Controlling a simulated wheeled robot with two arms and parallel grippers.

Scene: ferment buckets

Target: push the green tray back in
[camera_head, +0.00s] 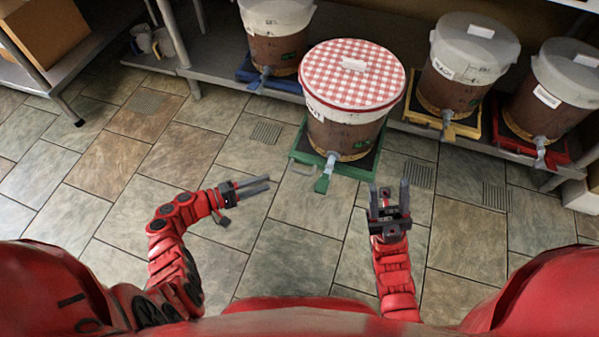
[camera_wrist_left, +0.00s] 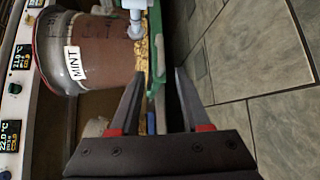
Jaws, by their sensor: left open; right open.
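The green tray (camera_head: 304,157) sticks out over the floor, further forward than its neighbours. A brown bucket (camera_head: 340,135) with a red-and-white checked cover (camera_head: 352,85) stands on it. My left gripper (camera_head: 269,184) is open and empty, left of and in front of the tray, pointing right. My right gripper (camera_head: 388,186) is open and empty, in front of the tray's right part, pointing toward the shelf. Neither touches the tray. The left wrist view shows the open left fingers (camera_wrist_left: 180,98) near a bucket labelled MINT (camera_wrist_left: 105,50).
Similar buckets stand on a blue tray (camera_head: 284,83) at left, and on a yellow tray (camera_head: 462,129) and a red tray (camera_head: 506,144) at right. A metal shelf frame (camera_head: 218,72) runs along the row. The tiled floor is clear. Temperature displays (camera_wrist_left: 19,57) show in the left wrist view.

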